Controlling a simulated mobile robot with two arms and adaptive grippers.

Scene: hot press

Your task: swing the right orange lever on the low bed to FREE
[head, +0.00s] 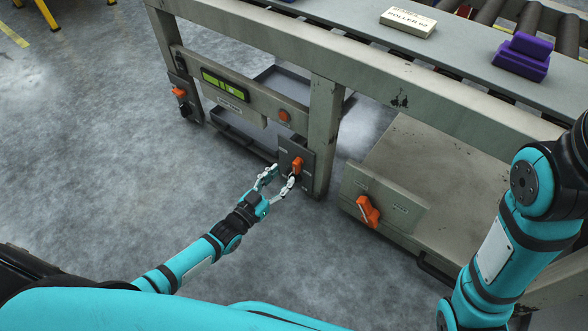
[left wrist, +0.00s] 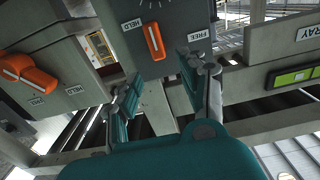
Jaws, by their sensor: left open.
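An orange lever (head: 297,165) sits on a dark panel (head: 311,178) on the table leg, at the right of the low bay with the green display. In the left wrist view the lever (left wrist: 154,41) stands nearly upright between a HELD label (left wrist: 131,25) and a FREE label (left wrist: 198,35), closer to HELD. My left gripper (head: 279,177) is open just in front of this panel. In the left wrist view its fingers (left wrist: 165,88) are spread below the lever, with nothing between them. My right arm shows at the right, but its gripper is out of view.
A second orange lever (head: 181,94) is on the bay's left leg. Another orange lever (head: 368,211) is on the larger bed panel at right. A green display (head: 224,86) and an orange button (head: 284,115) are on the crossbar. Open floor (head: 120,150) lies at left.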

